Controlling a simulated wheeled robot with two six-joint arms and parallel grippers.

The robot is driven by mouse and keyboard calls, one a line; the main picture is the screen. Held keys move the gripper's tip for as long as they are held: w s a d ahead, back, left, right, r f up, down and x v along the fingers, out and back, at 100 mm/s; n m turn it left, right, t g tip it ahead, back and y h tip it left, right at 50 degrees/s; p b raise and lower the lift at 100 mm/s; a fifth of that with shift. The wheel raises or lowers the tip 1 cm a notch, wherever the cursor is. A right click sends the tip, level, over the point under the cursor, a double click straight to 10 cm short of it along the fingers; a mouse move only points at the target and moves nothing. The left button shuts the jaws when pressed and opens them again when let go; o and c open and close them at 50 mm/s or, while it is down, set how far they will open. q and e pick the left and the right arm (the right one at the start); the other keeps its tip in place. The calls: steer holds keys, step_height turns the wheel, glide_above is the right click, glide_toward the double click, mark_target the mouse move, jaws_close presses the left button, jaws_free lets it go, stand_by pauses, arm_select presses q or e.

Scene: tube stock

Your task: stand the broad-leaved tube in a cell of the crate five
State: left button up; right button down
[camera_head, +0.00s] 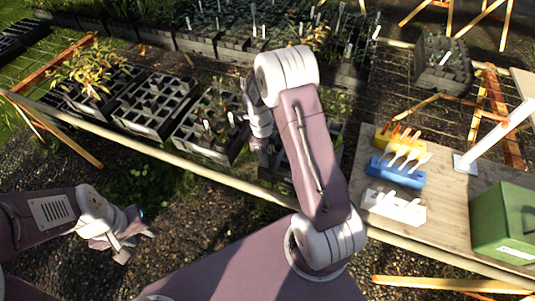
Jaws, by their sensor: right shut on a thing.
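My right gripper (259,146) is low over the row of black crates, beside the crate with small plants (208,140). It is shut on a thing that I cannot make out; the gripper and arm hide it. My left gripper (136,246) is open and empty over the gravel at lower left. A black celled crate (150,128) with mostly empty cells stands left of the planted one. Leafy yellow-green plants (88,68) stand in the leftmost crate (68,100). Another dark crate (275,165) is partly hidden behind my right arm. I cannot tell which crate is number five.
A wooden rail (180,157) runs along the near edge of the crates. At right, a wooden table (450,205) holds yellow (396,139), blue (394,173) and white (393,207) holders, a green box (505,222) and a white post (497,135). Planted trays (205,45) line the back.

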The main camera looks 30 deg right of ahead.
steer(key=shift+f, duration=0.15)
steer(key=c, duration=0.7)
jaws_free()
steer(key=shift+o, duration=0.2)
steer(key=r, duration=0.9)
steer(key=shift+w+a, duration=0.35)
steer(key=shift+w, duration=0.05)
steer(key=shift+a, duration=0.1)
